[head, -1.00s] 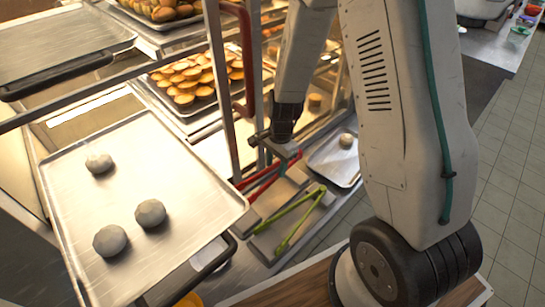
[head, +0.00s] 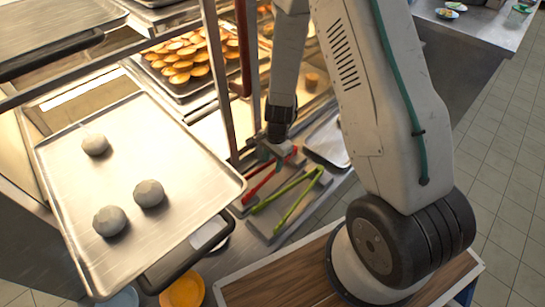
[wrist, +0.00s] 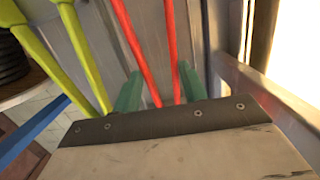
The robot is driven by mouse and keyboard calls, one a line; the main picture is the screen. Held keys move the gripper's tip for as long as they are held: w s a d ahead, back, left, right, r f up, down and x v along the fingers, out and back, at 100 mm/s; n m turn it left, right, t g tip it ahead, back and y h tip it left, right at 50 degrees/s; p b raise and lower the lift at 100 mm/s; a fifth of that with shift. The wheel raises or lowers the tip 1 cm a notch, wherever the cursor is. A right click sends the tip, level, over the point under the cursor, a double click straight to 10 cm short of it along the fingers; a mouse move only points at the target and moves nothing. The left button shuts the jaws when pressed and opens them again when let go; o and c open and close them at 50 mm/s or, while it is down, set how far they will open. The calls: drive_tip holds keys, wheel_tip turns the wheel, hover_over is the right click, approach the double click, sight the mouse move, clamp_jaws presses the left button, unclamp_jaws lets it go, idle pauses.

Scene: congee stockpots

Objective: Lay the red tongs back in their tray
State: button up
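The red tongs (head: 262,185) are between the fingers of my gripper (head: 277,151), which looks shut on them. In the wrist view both red arms (wrist: 146,55) run out between the green fingertips (wrist: 160,90) and spread apart away from my gripper. The tongs are over the grey tray (head: 262,228), beside the green tongs (head: 290,200) lying in it. I cannot tell whether the red tongs touch the tray floor. My gripper hides part of them. The green tongs also show at the left of the wrist view (wrist: 65,50).
A metal sheet tray (head: 150,235) with grey dough balls juts out at the left. The display case's metal post (head: 220,90) stands close left of my gripper. Baked goods (head: 185,60) sit inside. An orange bowl (head: 185,290) is at the bottom.

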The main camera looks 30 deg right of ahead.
drive_tip(key=shift+f, duration=0.1)
drive_tip(key=o, duration=0.6)
wheel_tip(320, 180, up, 8)
drive_tip(key=s+r+n, duration=0.5)
drive_tip(key=s+r, duration=0.2)
drive_tip(key=r, duration=0.3)
drive_tip(key=s+r+n+t+h, duration=0.1)
drive_tip(key=s+r+n, duration=0.3)
drive_tip(key=s+r, duration=0.4)
drive_tip(key=s+r+n, duration=0.5)
drive_tip(key=s+r, duration=0.3)
drive_tip(key=r, duration=0.6)
drive_tip(key=shift+d+r+n+t, duration=0.1)
drive_tip(key=shift+n+t, duration=0.2)
drive_tip(key=shift+t, duration=0.1)
